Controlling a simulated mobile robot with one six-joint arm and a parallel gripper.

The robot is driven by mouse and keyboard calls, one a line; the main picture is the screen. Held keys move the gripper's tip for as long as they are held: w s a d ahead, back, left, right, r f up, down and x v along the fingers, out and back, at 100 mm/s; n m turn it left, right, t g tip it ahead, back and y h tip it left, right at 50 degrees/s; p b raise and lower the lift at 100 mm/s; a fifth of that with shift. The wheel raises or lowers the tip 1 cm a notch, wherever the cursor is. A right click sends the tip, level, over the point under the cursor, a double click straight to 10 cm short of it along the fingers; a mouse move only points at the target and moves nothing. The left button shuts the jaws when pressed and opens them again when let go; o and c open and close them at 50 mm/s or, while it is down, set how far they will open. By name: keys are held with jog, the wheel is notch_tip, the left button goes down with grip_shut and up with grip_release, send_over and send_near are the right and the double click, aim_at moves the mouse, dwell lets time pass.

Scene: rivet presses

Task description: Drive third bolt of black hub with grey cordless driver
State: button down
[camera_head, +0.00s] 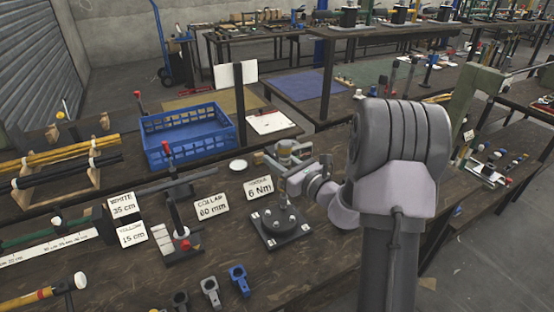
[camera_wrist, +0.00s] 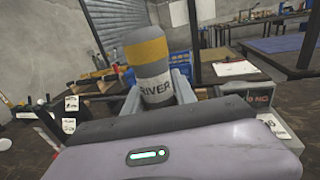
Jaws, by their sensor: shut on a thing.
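The black hub (camera_head: 268,226) sits on a dark square plate (camera_head: 294,234) on the bench, with several pale bolt heads on it. My gripper (camera_head: 296,176) is shut on the grey cordless driver (camera_head: 288,150), behind and slightly right of the hub. In the wrist view the driver (camera_wrist: 155,70) has a yellow band and part of the word "DRIVER", and stands between the two fingers (camera_wrist: 158,92). The driver's tip is not clearly visible, so I cannot tell whether it touches a bolt. My arm covers the bench right of the hub.
A "6 Nm" card (camera_head: 258,188) stands just behind the hub. A small press (camera_head: 176,215) and a "COLLAR 60 mm" card (camera_head: 212,206) are to the left. Grey, dark and blue clamps (camera_head: 239,280) lie in front. A blue crate (camera_head: 188,134) stands behind.

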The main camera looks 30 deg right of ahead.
jog(key=shift+f+b, duration=0.95)
jog(key=shift+f, duration=0.25)
dwell(1.4)
dwell(0.9)
notch_tip(320, 180, up, 5)
jog(key=p, duration=0.4)
jog(key=shift+r, duration=0.1)
